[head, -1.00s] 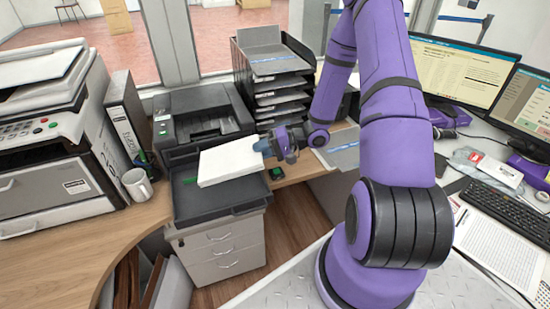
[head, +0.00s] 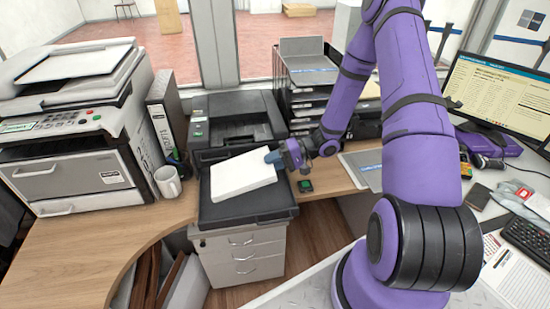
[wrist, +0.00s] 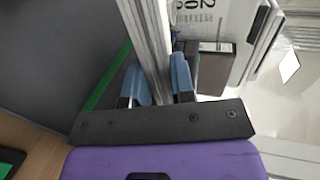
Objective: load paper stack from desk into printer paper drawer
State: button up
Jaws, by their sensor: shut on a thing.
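A white paper stack (head: 243,175) is over the dark open paper drawer (head: 245,208) of the black printer (head: 232,127) in the head view. My gripper (head: 277,158) is shut on the right edge of the stack. In the wrist view the stack (wrist: 150,45) stands between the blue fingertips (wrist: 160,80) of my gripper. The drawer's dark floor (wrist: 60,50) and a green strip (wrist: 108,78) show beside it. The stack hides most of the drawer's inside, and I cannot tell whether it touches the drawer floor.
A rack of black trays (head: 305,75) stands to the right. A small dark box with a green top (head: 305,186) lies right of the drawer.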

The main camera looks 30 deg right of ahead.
jog(key=shift+w+a+f, duration=0.15)
jog(key=shift+a+f, duration=0.35)
jog(key=shift+f, duration=0.9)
jog(key=shift+w+a+f, duration=0.15)
jog(key=shift+a+f, duration=0.4)
jog(key=shift+f, duration=0.9)
jog(key=shift+w+a+f, duration=0.15)
jog(key=shift+a+f, duration=0.35)
jog(key=shift+f, duration=0.9)
jog(key=o, duration=0.9)
jog(key=shift+o, duration=0.2)
jog(key=shift+v, duration=3.5)
